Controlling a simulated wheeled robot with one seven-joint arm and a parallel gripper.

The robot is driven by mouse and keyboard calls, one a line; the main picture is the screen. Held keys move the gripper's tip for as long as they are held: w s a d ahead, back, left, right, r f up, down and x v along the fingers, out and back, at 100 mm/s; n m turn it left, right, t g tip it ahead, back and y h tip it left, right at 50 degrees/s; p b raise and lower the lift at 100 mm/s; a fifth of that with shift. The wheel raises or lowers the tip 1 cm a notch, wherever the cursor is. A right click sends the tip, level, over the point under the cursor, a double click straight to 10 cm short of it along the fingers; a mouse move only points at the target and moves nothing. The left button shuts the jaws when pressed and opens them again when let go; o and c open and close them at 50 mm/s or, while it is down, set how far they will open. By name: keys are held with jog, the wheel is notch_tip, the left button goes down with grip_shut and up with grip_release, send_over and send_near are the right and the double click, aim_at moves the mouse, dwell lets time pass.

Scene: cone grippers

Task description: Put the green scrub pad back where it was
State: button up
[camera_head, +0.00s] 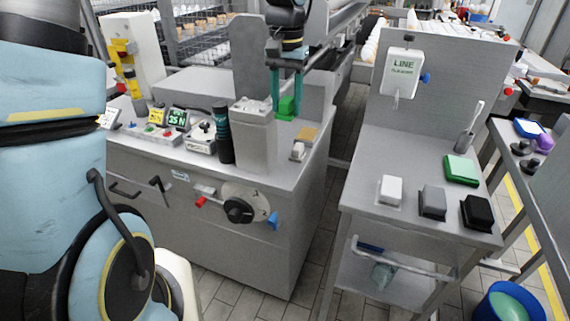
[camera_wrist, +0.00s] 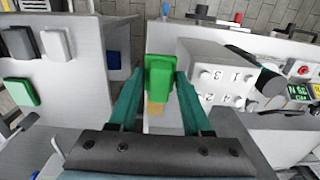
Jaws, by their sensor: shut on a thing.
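My gripper (camera_head: 286,108) points down over the far right part of the grey machine's top (camera_head: 312,116). Its two teal fingers are shut on a green scrub pad (camera_head: 287,104), which looks like a thick green block. In the wrist view the pad (camera_wrist: 159,80) sits between the fingertips (camera_wrist: 159,76). I cannot tell whether its underside touches the surface.
A grey block with numbered top (camera_head: 253,135) and a dark bottle (camera_head: 224,134) stand left of my gripper. A tan pad (camera_head: 306,134) lies nearby on the machine top. The stand (camera_head: 370,150) holds white (camera_head: 390,189), grey (camera_head: 433,200) and black (camera_head: 477,210) blocks. A floor gap separates both units.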

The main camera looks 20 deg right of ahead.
aim_at(287, 176)
notch_tip(287, 176, down, 18)
jog(key=shift+f+p, duration=0.1)
jog(key=shift+p, duration=1)
jog(key=shift+f, duration=0.1)
jog(key=o, duration=0.9)
notch_tip(287, 176, up, 12)
jog(key=shift+r+b, duration=0.15)
jog(key=shift+b, duration=1)
